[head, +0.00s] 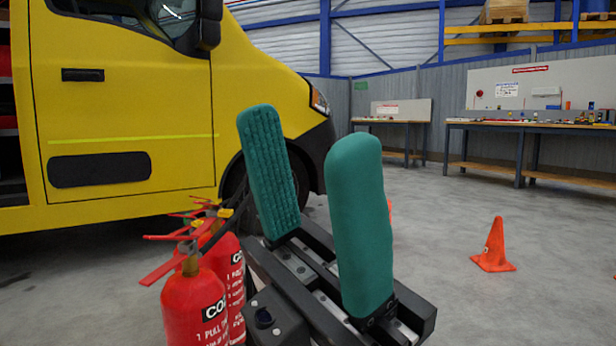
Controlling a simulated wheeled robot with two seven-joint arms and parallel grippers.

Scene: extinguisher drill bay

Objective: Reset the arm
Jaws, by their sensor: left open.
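My left gripper (314,202) fills the middle of the head view, close to the camera. Its two green padded fingers point upward and stand well apart, with nothing between them. Its dark jaw rail runs down toward the bottom edge. Red fire extinguishers (192,308) with red levers stand just left of the gripper, partly overlapped by it and cut off at the bottom edge. I cannot tell whether the gripper touches them. My right gripper is not in view.
A yellow van (130,120) stands behind the extinguishers on the left. An orange cone (493,248) stands on the floor at right, and another bit of orange shows behind the right finger. Workbenches (540,127) line the back wall. The grey floor at right is mostly clear.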

